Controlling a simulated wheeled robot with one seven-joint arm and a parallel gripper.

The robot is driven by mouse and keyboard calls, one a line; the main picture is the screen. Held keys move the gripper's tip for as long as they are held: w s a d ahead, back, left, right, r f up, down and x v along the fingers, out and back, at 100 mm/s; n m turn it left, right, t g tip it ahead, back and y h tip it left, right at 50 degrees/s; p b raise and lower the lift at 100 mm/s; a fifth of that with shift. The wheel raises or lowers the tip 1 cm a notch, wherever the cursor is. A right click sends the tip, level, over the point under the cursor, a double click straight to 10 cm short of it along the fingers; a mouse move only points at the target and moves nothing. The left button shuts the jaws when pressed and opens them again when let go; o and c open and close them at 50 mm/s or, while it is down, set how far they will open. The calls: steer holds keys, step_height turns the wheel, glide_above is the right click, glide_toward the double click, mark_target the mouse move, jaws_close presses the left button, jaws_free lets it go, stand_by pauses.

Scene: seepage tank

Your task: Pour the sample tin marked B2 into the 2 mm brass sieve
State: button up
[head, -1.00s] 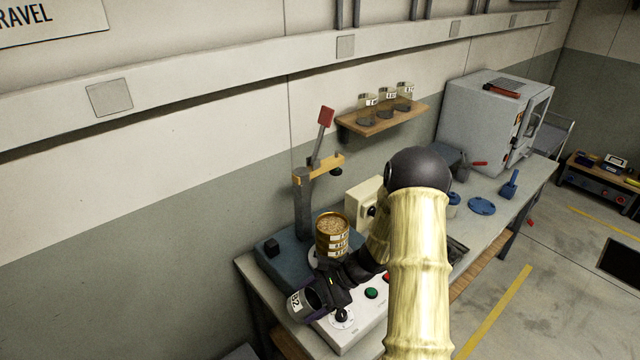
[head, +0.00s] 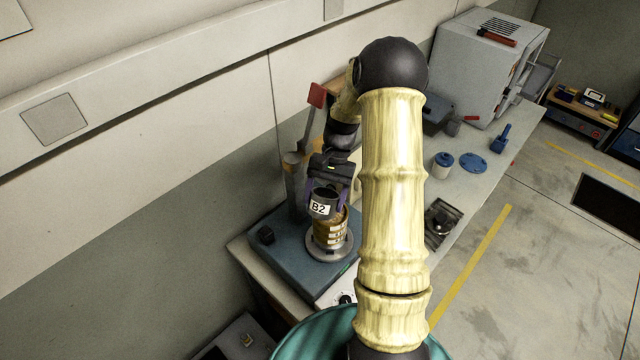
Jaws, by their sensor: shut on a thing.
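My gripper (head: 328,184) is shut on the grey sample tin (head: 321,207), whose white label reads B2. The brass sieve stack (head: 330,234) stands on the round plate of the blue-grey shaker. From this view the tin covers most of the top sieve; whether it is directly above it or a little in front, I cannot tell. A sliver of the stack's top shows to the right of the tin.
The shaker's post with a red-ended lever (head: 317,95) rises close behind my gripper. A blue-lidded jar (head: 443,165), a blue disc (head: 473,162) and a grey oven (head: 485,65) stand farther along the bench. My own arm hides the bench's middle.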

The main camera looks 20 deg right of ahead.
steer(key=shift+s+r, duration=0.1)
steer(key=shift+s, duration=0.1)
steer(key=shift+w+b, duration=0.1)
steer(key=shift+b, duration=0.35)
steer(key=t+h+b, duration=0.1)
steer(key=h+b, duration=0.1)
steer(key=b, duration=0.1)
steer(key=r+t+h+b, duration=0.1)
steer(key=t+b, duration=0.1)
steer(key=b, duration=0.2)
steer(key=shift+a+r+h, duration=0.1)
steer(key=shift+h, duration=0.3)
steer(key=shift+r+t+h+b, duration=0.3)
steer(key=shift+t+b, duration=0.1)
steer(key=shift+b, duration=0.25)
steer(key=shift+s, duration=0.2)
